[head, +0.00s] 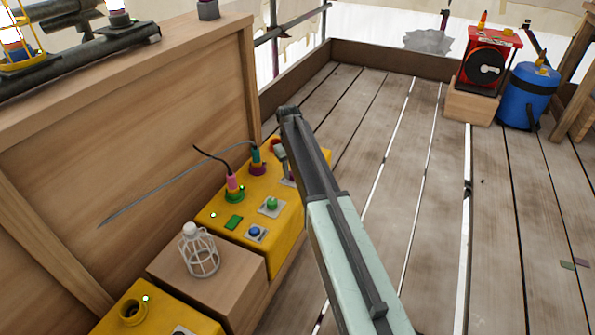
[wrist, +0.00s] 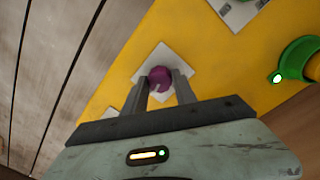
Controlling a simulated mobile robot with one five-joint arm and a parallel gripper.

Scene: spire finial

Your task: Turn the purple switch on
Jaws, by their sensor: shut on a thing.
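The purple switch (wrist: 158,84) is a round knob on a pale square plate (wrist: 181,60) on the yellow box. In the wrist view my gripper (wrist: 160,77) has one finger on each side of the knob and is shut on it. In the head view my arm reaches down over the far right end of the yellow box (head: 217,221). The purple switch is hidden there behind my arm and gripper. I cannot tell from these frames which way the switch is set.
The yellow box also bears a green knob (head: 271,204), a blue knob (head: 255,232), a pink plug (head: 233,182) and a teal plug (head: 256,157) with cables. A caged lamp (head: 200,254) stands nearer. A wooden panel (head: 150,120) rises behind. The plank floor at right is mostly clear.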

